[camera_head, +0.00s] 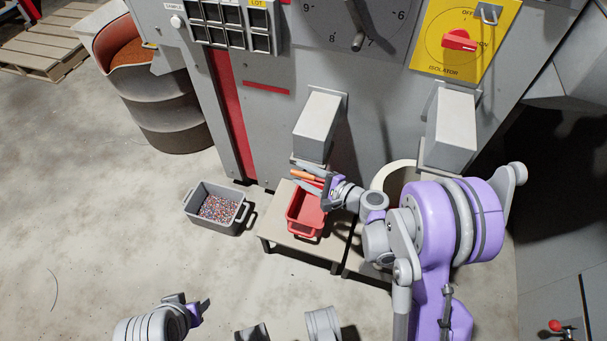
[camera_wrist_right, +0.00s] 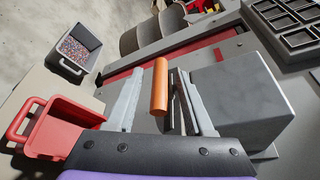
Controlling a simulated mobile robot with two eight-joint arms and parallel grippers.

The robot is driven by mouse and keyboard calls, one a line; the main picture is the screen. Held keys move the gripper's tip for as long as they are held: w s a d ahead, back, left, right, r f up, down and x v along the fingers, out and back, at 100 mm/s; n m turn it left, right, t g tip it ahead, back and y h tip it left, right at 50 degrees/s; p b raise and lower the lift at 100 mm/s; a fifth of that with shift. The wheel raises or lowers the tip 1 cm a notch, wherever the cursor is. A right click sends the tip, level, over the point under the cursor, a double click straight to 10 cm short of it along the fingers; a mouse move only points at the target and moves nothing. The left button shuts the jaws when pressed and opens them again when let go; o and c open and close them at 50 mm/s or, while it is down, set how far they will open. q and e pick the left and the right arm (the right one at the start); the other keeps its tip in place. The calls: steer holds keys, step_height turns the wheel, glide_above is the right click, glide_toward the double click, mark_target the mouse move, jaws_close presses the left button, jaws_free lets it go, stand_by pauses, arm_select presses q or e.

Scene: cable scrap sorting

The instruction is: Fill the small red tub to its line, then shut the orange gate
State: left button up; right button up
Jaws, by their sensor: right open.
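The small red tub (camera_head: 301,222) stands on a low table below a grey chute. The part of its inside that shows is bare red, and I cannot make out a line. It also shows at the left of the right wrist view (camera_wrist_right: 66,128). The orange gate handle (camera_head: 303,175) sticks out under the chute, just above the tub. My right gripper (camera_head: 318,182) is open at the handle. In the right wrist view the orange handle (camera_wrist_right: 160,85) lies between its two fingers, with gaps visible beside it. My left gripper (camera_head: 194,306) is low at the front, away from the tub.
A grey crate (camera_head: 196,213) of mixed granules stands on the floor left of the low table (camera_head: 276,231). Grey chutes (camera_head: 318,124) (camera_head: 451,130) jut from the machine. A drum (camera_head: 167,105) stands at its left. The floor at left is mostly clear.

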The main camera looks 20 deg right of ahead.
jaws_close()
steer(key=shift+s, duration=0.1)
stand_by(1.3)
